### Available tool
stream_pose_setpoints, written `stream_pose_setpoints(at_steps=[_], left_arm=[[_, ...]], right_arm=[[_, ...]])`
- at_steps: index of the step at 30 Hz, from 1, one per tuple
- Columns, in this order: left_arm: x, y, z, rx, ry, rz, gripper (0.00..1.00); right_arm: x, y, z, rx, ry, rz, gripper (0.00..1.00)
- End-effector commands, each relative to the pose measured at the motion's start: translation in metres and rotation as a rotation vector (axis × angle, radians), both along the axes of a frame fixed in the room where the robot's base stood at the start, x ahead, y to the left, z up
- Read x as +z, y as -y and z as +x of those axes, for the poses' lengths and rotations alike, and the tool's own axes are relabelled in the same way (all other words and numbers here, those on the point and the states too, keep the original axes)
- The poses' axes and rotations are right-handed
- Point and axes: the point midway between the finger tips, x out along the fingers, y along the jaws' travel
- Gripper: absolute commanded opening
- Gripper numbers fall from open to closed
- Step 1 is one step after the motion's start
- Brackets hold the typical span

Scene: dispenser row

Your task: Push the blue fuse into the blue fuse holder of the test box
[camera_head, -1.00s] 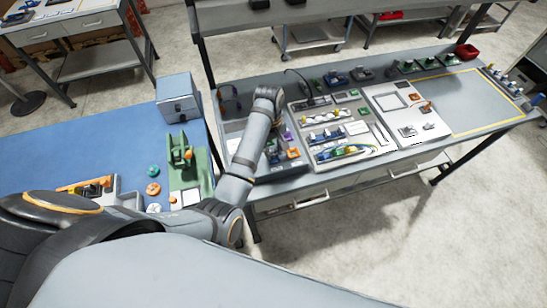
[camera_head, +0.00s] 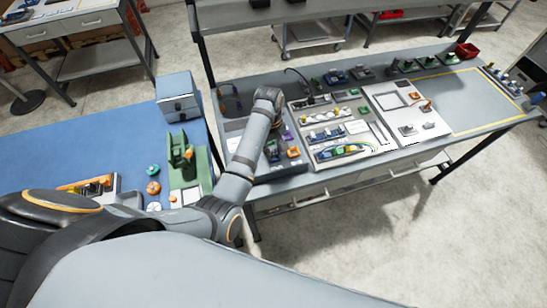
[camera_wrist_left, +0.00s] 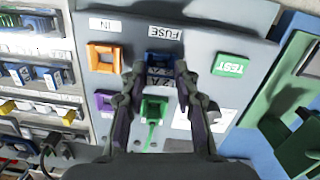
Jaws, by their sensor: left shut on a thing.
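The grey test box (camera_wrist_left: 108,19) fills the middle of the left wrist view, with labels reading IN, FUSE and TEST. Its blue fuse holder (camera_wrist_left: 158,58) sits below the FUSE label. My left gripper (camera_wrist_left: 160,74) is right at the holder, one finger on each side, shut on a small blue piece (camera_wrist_left: 158,72) that looks like the blue fuse. The fuse and holder overlap in this view; I cannot tell how deep the fuse sits. In the head view the test box (camera_head: 290,172) lies beside my left forearm, which hides part of it. My right gripper is not in view.
An orange socket (camera_wrist_left: 103,57), a purple socket (camera_wrist_left: 104,102), a green plug (camera_wrist_left: 153,108) and a green TEST button (camera_wrist_left: 231,65) surround the holder. Panels with wires (camera_head: 340,130) stand right of the box. A green fixture (camera_head: 184,165) stands on the blue bench to the left.

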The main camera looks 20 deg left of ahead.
Motion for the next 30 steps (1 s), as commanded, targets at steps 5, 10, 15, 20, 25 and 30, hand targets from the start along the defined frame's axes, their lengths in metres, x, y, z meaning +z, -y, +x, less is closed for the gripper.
stream_pose_setpoints(at_steps=[5,10,15,20,25,30], left_arm=[[-0.004,0.000,0.000,0.000,-0.001,0.000,0.14],[-0.007,0.000,0.000,0.000,-0.001,0.000,0.14],[-0.010,0.000,0.000,0.000,-0.001,0.000,0.14],[-0.010,0.000,-0.001,0.000,-0.003,0.000,0.14],[-0.012,0.000,-0.001,0.000,-0.003,0.000,0.14],[-0.012,0.000,-0.001,0.000,-0.003,0.000,0.35]], right_arm=[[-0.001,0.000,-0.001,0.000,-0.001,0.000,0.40],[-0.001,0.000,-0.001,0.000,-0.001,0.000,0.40],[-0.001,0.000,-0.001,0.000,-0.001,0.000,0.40],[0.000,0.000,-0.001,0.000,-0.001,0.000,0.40],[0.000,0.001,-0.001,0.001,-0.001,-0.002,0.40],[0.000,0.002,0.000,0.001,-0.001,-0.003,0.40]])
